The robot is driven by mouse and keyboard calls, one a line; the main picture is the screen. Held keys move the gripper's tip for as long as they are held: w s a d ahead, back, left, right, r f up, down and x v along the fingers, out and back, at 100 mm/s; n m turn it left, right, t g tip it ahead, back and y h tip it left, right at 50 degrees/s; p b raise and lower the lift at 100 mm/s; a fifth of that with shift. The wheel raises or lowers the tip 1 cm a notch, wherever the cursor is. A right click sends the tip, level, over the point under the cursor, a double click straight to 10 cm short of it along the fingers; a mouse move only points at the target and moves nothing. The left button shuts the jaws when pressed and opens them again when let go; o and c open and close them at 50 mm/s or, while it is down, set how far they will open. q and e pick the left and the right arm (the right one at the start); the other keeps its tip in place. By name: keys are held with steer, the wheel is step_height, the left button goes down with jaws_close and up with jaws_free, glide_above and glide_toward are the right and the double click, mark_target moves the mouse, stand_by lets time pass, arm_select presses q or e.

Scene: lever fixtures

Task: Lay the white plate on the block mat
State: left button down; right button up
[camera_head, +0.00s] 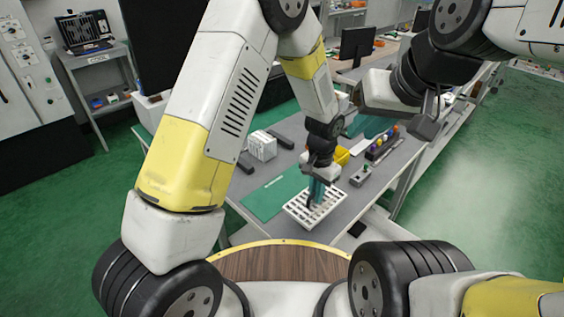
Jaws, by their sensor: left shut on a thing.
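The white plate (298,213) is a slotted, grid-like panel near the front edge of the grey table. My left gripper (314,197) points down and is shut on the white plate, its fingers at the plate's middle. A flat green mat (268,198), which looks like the block mat, lies just left of the plate. The plate's left side is close to the mat's right edge; I cannot tell if it touches the mat or the table. My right gripper (428,126) is above the right side of the table, apart from the plate; its fingers are not clear.
A white block (262,146) stands behind the mat, with dark pieces beside it. A dark rack with coloured knobs (382,143) and a small grey lever box (360,175) stand at the right. A yellow object (341,155) is behind my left gripper.

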arm_select(q)
steer(key=w+a, duration=0.3)
steer(key=w+a+f, duration=0.1)
steer(key=w+a, duration=0.2)
steer(key=a, duration=0.1)
steer(key=w+a, duration=0.2)
steer(key=a, duration=0.2)
steer(key=shift+w+a+f, duration=0.1)
steer(key=shift+w+f, duration=0.05)
steer(key=shift+w, duration=0.25)
steer(key=shift+w+a+f, duration=0.1)
steer(key=shift+a+f, duration=0.1)
steer(key=shift+f, duration=0.7)
steer(key=shift+w+a+f, duration=0.1)
steer(key=shift+a+f, duration=0.05)
steer(key=shift+f, duration=0.75)
steer(key=shift+f, duration=0.15)
steer(key=c, duration=1.5)
jaws_free()
